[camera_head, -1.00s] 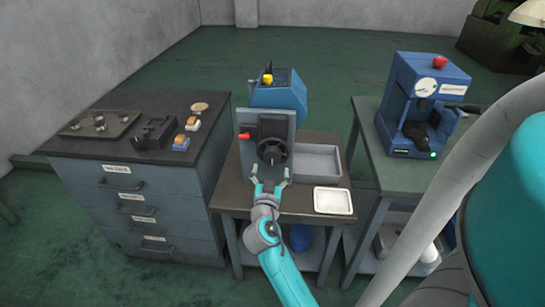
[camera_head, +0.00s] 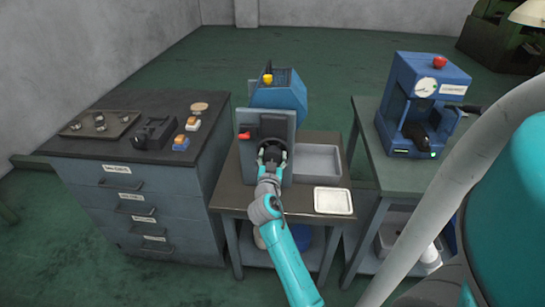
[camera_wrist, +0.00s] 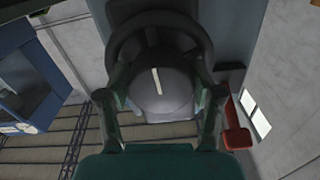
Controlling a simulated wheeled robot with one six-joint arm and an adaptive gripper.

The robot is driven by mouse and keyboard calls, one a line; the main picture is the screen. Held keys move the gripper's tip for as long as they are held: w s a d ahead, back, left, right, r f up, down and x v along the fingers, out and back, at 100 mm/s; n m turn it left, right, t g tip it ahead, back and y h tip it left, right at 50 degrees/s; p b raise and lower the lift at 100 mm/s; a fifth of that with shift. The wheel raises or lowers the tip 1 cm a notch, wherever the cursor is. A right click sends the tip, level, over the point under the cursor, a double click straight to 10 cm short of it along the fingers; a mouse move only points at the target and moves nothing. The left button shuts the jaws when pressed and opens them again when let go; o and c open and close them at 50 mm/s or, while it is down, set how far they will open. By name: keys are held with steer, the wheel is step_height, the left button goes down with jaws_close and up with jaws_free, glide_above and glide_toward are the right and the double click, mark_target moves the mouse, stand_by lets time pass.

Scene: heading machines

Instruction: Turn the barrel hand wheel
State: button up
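The black hand wheel (camera_wrist: 160,36) is on the front of a grey upright plate (camera_head: 287,128) of the small machine on the middle bench. In the wrist view its rim arches behind a rounded grey hub (camera_wrist: 160,92) with a pale line, tilted slightly. My gripper (camera_head: 272,155) is up at the wheel and hides most of it in the head view. In the wrist view my gripper (camera_wrist: 162,85) has its two fingers spread, one on each side of the hub. Whether the fingertips touch the wheel cannot be told.
A red lever (camera_head: 245,135) sticks out left of the wheel; red also shows near the right finger (camera_wrist: 236,132). A grey tray (camera_head: 318,160) and white tray (camera_head: 333,201) lie right. A drawer cabinet (camera_head: 130,200) stands left, a blue press (camera_head: 425,85) right.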

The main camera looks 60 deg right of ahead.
steer(key=c, duration=0.5)
steer(key=shift+o, duration=0.2)
